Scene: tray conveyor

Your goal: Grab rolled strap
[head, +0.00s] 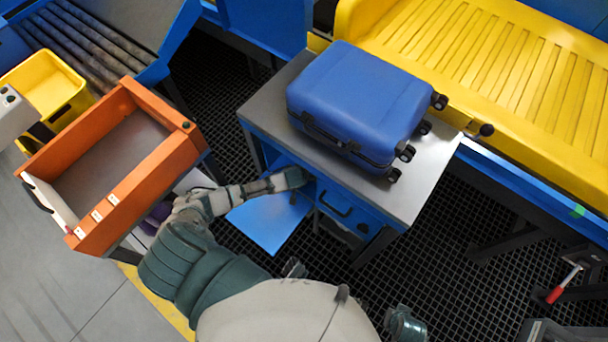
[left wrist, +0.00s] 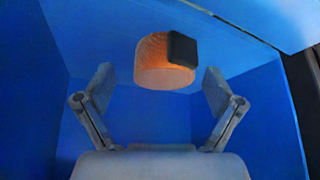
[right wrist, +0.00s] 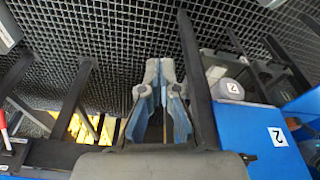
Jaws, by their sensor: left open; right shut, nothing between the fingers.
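The rolled strap (left wrist: 165,62) shows in the left wrist view as an orange ribbed roll with a dark patch on its upper right side. It sits inside a blue compartment (left wrist: 60,110). My left gripper (left wrist: 160,82) is open, with its fingers either side of the roll in the picture and no visible contact. In the head view my left gripper (head: 290,180) reaches into the blue cabinet (head: 345,215) under the metal tabletop, and the strap is hidden there. My right gripper (right wrist: 161,75) is shut and empty, above dark grating.
A blue suitcase (head: 360,105) lies on the metal tabletop (head: 430,190). The blue cabinet door (head: 265,220) hangs open beside my left arm. An orange tray (head: 140,195) stands at left. A yellow slatted conveyor (head: 500,70) is behind. A red-handled tool (head: 560,290) is at lower right.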

